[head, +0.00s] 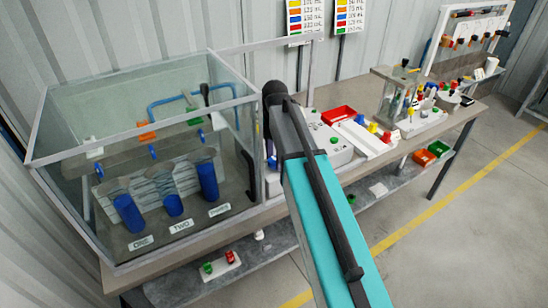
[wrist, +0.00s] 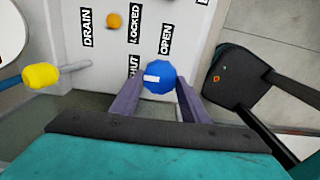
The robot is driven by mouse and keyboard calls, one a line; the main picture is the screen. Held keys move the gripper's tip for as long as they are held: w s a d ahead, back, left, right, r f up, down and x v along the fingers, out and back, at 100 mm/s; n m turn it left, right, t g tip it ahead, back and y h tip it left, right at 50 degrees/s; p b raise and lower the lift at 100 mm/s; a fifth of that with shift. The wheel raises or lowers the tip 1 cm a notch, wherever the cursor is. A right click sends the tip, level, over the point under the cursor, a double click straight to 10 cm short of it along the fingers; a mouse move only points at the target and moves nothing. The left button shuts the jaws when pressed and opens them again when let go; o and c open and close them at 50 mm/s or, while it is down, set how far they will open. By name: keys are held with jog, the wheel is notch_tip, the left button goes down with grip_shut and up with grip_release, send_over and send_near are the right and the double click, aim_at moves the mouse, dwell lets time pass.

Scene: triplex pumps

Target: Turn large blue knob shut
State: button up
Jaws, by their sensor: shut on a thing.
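The large blue knob (wrist: 160,84) is round with a white mark on its face, lying sideways in the wrist view. My gripper (wrist: 159,80) has its two grey fingers on either side of the knob and is shut on it. The knob sits at the edge of a white panel (wrist: 105,65). An OPEN label (wrist: 166,38) stands beyond the knob, and a SHUT label (wrist: 133,66), partly covered by a finger, is to its left. In the head view my arm hides the gripper and the knob.
A yellow knob (wrist: 40,76) on a stem is left of my gripper, and an orange knob (wrist: 114,20) sits near the LOCKED label (wrist: 134,24). A glass tank (head: 70,210) with blue cylinders stands left on the bench; a red tray (head: 338,115) is right.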

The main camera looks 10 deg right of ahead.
jog(key=shift+s+a, duration=0.15)
jog(key=o, duration=1)
jog(key=shift+o, duration=0.3)
jog(key=shift+r, duration=0.1)
jog(key=shift+r+b, duration=0.3)
jog(key=shift+r, duration=0.7)
notch_tip(320, 180, up, 12)
jog(key=b, duration=0.2)
jog(key=shift+f+b, duration=0.2)
jog(key=shift+b, duration=0.1)
